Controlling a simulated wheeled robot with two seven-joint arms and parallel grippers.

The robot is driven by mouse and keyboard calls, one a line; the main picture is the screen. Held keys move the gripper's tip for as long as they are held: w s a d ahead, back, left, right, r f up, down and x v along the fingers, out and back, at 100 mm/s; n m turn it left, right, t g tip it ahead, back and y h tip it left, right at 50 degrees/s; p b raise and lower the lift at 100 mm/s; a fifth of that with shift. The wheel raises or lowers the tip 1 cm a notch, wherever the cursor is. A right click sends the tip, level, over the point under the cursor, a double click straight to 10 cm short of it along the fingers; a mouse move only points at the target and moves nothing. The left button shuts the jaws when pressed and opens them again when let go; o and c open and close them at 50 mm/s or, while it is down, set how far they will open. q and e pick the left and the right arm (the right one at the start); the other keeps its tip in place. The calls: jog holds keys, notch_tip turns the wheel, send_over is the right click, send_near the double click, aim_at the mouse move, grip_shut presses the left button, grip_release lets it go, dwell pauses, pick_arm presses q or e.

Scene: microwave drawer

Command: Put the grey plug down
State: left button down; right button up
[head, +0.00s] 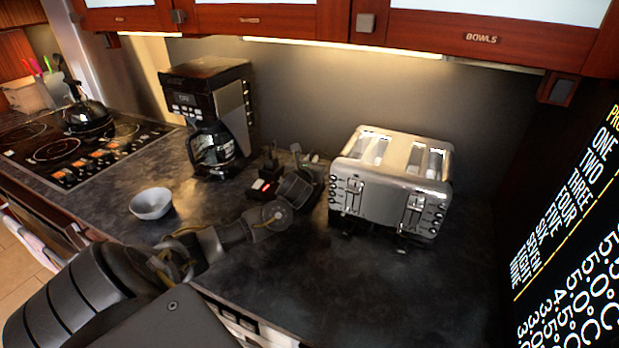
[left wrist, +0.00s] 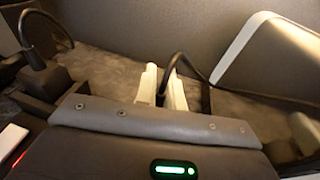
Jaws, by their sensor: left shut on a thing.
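My left gripper (head: 312,160) is over the counter between the power strip and the toaster. In the left wrist view its two pale fingers (left wrist: 163,88) are shut on the plug, with a dark cable (left wrist: 178,62) rising from between them and bending right. The plug body is mostly hidden by the fingers and the gripper housing, so its grey colour and any contact with the counter cannot be made out. My right gripper is not in view.
A black power strip (head: 262,187) with a red light lies left of my gripper; another black plug (left wrist: 42,82) sits in it. A silver toaster (head: 390,180) stands right, a coffee maker (head: 208,115) left. A bowl (head: 151,203) is nearer. The front counter (head: 350,290) is clear.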

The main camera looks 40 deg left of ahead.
pick_arm(q)
jog(key=shift+r, duration=0.15)
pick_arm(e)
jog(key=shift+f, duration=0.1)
